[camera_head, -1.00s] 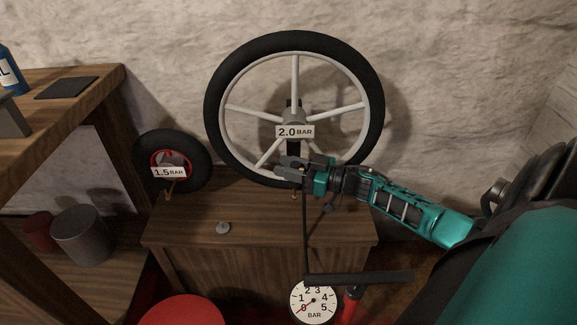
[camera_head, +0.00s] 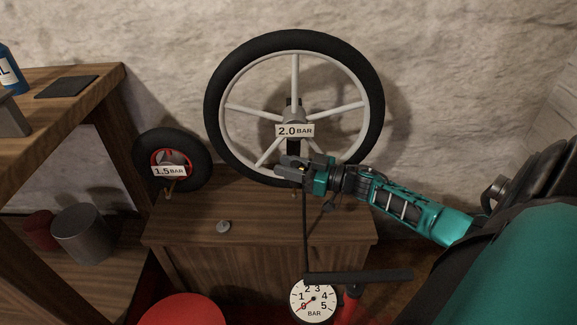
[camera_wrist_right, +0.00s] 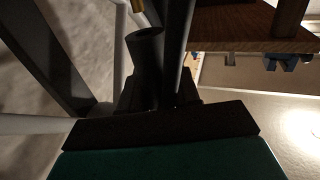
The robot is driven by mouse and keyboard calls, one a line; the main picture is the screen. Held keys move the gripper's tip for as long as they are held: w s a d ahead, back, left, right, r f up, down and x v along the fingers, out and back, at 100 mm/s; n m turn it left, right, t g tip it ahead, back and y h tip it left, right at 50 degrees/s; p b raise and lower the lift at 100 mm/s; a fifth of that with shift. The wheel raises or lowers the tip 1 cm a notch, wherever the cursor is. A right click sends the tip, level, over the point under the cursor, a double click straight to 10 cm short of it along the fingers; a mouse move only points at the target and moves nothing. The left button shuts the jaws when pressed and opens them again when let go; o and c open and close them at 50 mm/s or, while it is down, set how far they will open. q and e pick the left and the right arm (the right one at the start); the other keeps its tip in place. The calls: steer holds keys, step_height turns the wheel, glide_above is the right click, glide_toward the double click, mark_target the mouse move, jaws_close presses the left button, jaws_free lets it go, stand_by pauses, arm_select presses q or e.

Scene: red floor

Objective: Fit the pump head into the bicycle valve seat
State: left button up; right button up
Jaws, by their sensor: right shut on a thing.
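My right gripper (camera_head: 284,166) is shut on the black pump head, in front of the lower rim of the big bicycle wheel (camera_head: 208,110) marked 2.0 BAR. The fingers largely hide the pump head in the head view. In the right wrist view the pump head (camera_wrist_right: 146,62) is a dark cylinder between the fingers. A valve (camera_wrist_right: 138,10) with a brass part and pale stem points at its open mouth, very close to the rim; I cannot tell whether it is inside. A black hose (camera_head: 306,235) hangs from the gripper. My left gripper is not in view.
The wheel stands on a wooden cabinet (camera_head: 195,215) with a small grey cap (camera_head: 223,226). A small wheel (camera_head: 142,148) marked 1.5 BAR is at left. The pump gauge (camera_head: 312,300) and black handle (camera_head: 360,277) are in front. A wooden workbench (camera_head: 40,85) stands far left.

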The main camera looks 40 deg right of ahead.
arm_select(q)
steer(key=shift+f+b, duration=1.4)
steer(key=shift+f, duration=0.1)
arm_select(e)
steer(key=shift+f, duration=1.9)
steer(key=o, duration=1.1)
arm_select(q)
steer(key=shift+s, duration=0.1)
arm_select(e)
steer(key=shift+p+v, duration=0.45)
steer(key=shift+v, duration=0.6)
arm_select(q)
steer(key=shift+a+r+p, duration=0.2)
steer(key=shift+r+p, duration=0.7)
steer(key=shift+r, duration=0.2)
arm_select(e)
steer(key=shift+v, duration=5.4)
steer(key=shift+r, duration=0.15)
